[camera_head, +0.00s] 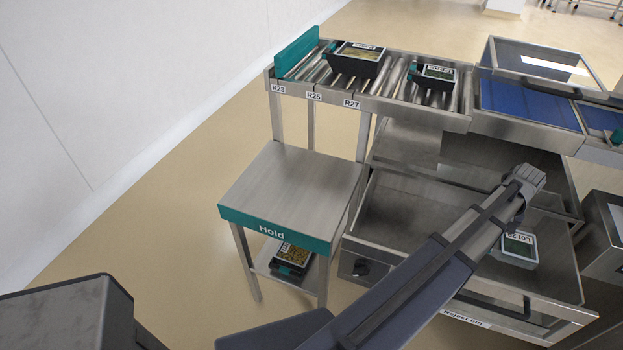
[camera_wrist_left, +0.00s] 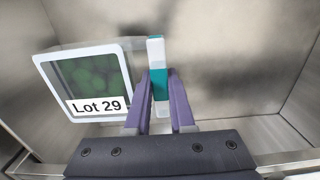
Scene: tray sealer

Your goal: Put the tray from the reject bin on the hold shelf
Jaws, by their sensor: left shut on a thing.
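The tray (camera_head: 518,248), with a clear lid, green contents and a "Lot 29" label, is in the open reject bin (camera_head: 400,222). It also shows in the left wrist view (camera_wrist_left: 88,82). My left gripper (camera_wrist_left: 158,84) is shut on the tray's upright teal and white tab, at the tray's right side in that view. In the head view my left arm reaches over the bin and hides the fingers. I cannot tell if the tray touches the bin floor. The hold shelf (camera_head: 292,187) has a bare metal top and a teal "Hold" front edge.
Another tray (camera_head: 292,256) sits on the level below the hold top. A roller conveyor (camera_head: 398,90) with two trays (camera_head: 357,62) (camera_head: 435,77) stands behind, with a teal end plate (camera_head: 297,52). The bin's metal walls surround the gripper.

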